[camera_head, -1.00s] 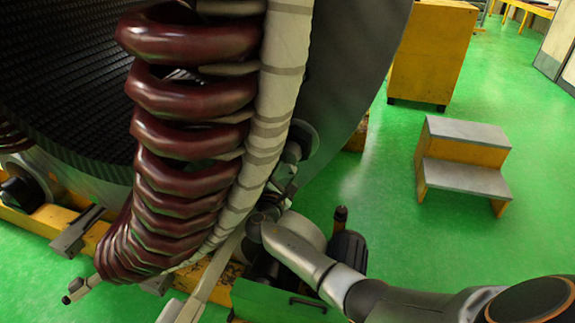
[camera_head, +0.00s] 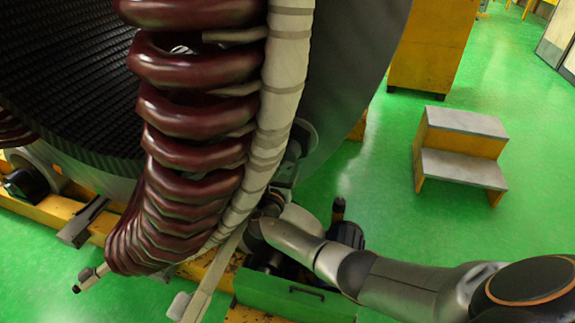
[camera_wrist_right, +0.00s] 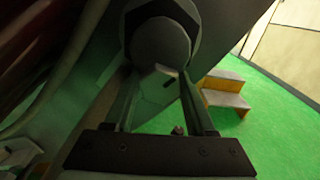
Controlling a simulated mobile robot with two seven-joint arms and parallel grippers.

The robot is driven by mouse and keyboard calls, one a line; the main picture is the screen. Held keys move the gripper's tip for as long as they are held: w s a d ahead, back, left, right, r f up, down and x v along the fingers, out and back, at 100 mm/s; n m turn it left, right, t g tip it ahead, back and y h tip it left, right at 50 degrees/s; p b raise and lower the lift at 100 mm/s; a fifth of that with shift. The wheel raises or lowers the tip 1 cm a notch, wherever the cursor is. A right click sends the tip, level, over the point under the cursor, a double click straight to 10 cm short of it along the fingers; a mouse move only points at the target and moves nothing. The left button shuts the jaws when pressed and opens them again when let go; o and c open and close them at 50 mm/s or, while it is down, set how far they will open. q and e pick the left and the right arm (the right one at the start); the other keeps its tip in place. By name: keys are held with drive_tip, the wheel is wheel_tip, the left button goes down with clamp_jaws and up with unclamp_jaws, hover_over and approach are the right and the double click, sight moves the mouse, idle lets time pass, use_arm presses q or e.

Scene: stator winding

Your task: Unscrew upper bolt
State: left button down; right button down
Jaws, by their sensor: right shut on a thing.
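The upper bolt (camera_wrist_right: 160,42) shows in the right wrist view as a rounded grey head in front of a dark hexagonal part. My right gripper (camera_wrist_right: 157,85) has its two long fingers on either side of it, shut on the bolt. In the head view my right gripper (camera_head: 284,182) reaches up beside the lower right edge of the stator (camera_head: 345,75). The bolt itself is hard to make out there, between the gripper and the stator edge. My left gripper is not in view.
Dark red coils (camera_head: 190,160) and a pale wrapped bundle (camera_head: 283,90) stand just left of my right gripper. A green box (camera_head: 290,297) and yellow frame (camera_head: 45,208) lie below. A step stool (camera_head: 465,135) and yellow cabinet (camera_head: 430,50) stand on open green floor.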

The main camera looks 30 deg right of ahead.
drive_tip(key=shift+n, duration=0.5)
drive_tip(key=shift+c, duration=1.2)
unclamp_jaws()
drive_tip(key=shift+s+a+p, duration=0.3)
drive_tip(key=shift+a+p, duration=0.05)
drive_tip(key=shift+a, duration=0.05)
drive_tip(key=p+v, duration=0.1)
drive_tip(key=v, duration=1)
drive_tip(key=shift+a, duration=0.2)
drive_tip(key=shift+s+f, duration=0.1)
drive_tip(key=shift+s, duration=0.05)
